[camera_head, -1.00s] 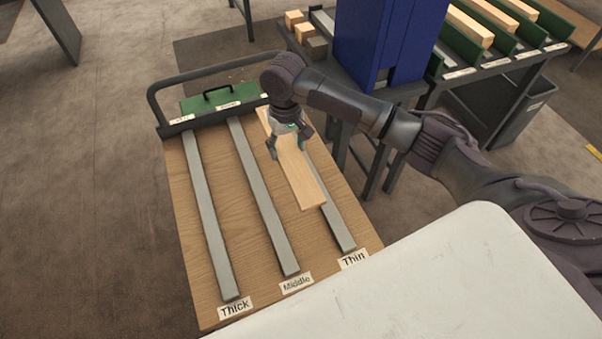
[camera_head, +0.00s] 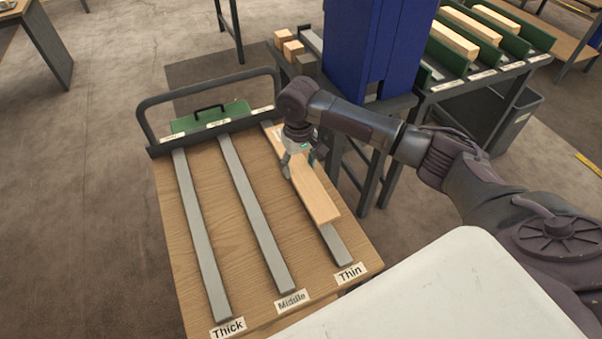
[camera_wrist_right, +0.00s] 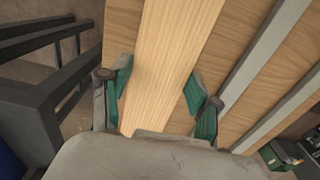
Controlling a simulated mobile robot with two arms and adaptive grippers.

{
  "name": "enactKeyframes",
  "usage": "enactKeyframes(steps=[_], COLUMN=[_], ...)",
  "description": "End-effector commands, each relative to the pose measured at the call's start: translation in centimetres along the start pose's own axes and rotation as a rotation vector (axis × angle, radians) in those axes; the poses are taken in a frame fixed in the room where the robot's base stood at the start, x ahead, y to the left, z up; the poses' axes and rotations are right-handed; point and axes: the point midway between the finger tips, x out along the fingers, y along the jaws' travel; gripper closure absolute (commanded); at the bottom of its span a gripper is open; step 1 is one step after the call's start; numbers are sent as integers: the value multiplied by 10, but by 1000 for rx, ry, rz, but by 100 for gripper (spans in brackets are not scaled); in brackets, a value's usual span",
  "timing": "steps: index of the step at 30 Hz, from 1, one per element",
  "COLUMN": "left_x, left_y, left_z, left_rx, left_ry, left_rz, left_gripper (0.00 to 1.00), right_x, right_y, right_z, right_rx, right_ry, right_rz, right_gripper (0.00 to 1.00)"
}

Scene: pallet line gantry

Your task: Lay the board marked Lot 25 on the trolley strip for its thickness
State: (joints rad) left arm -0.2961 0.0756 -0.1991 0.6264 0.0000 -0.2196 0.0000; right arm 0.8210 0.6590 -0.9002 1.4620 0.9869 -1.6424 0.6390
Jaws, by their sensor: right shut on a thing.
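A long pale wooden board (camera_head: 318,200) lies along and over the trolley's Thin strip (camera_head: 337,247), covering most of it; the strip's front end shows past the board. I cannot tell whether the board touches the strip, and no lot mark on it is readable. My right gripper (camera_head: 301,169) is shut on the board toward its far half. In the right wrist view the board (camera_wrist_right: 175,45) runs between the two green-padded fingers (camera_wrist_right: 157,92). The Middle strip (camera_head: 257,215) and Thick strip (camera_head: 201,235) are bare. My left gripper is out of view.
The trolley deck (camera_head: 240,270) has a rail (camera_head: 205,90) and a green case (camera_head: 210,117) at its far end. A blue column (camera_head: 372,50) stands on a table beyond my right arm. A rack (camera_head: 490,65) at the right holds several boards in green slots.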

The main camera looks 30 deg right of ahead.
Motion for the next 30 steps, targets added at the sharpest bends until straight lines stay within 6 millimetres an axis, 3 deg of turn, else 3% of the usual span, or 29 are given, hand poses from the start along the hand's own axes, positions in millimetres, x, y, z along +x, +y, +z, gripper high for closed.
enactKeyframes(steps=[12,22,23,27,30], left_x=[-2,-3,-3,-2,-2], left_y=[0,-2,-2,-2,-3], left_z=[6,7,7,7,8], left_rx=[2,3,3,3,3], left_ry=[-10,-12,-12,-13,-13], left_rz=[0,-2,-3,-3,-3], left_gripper=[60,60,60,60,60], right_x=[42,44,45,45,45], right_y=[3,3,3,3,3], right_z=[4,4,4,4,4], right_rx=[-1,0,0,0,0], right_ry=[2,2,1,2,2], right_rz=[0,0,0,0,0], right_gripper=[84,84,37,13,13])
